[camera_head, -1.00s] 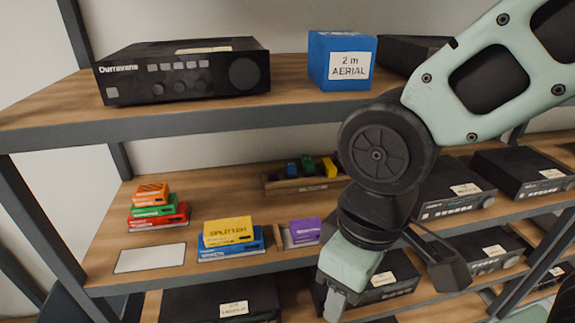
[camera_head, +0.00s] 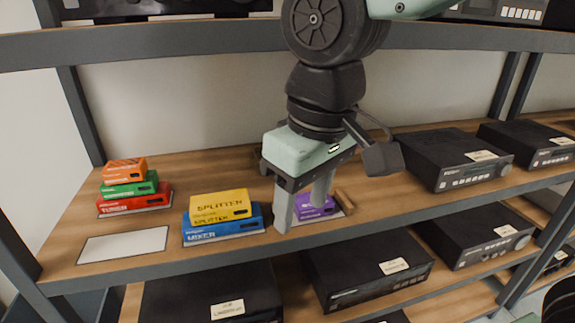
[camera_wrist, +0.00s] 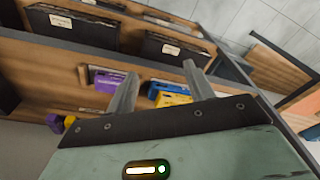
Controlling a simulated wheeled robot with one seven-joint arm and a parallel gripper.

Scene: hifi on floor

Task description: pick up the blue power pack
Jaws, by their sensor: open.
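A blue box (camera_head: 205,233), its front reading MIXER, lies on the middle shelf under a yellow SPLITTER box (camera_head: 219,203). No blue box legible as a power pack shows. My gripper (camera_head: 302,214) points down, open and empty, to the right of this pair. Its fingers are in front of a purple box (camera_head: 311,209) and partly hide it. In the wrist view, the blue box (camera_wrist: 160,87) and yellow box (camera_wrist: 174,99) show between and beyond my fingertips (camera_wrist: 160,72), and the purple box (camera_wrist: 108,84) shows at the left.
A stack of orange, green and red boxes (camera_head: 134,190) stands at left, with a blank white card (camera_head: 122,245) before it. Black units (camera_head: 455,160) stand at right and on the shelf below. The upper shelf's edge (camera_head: 180,46) runs overhead.

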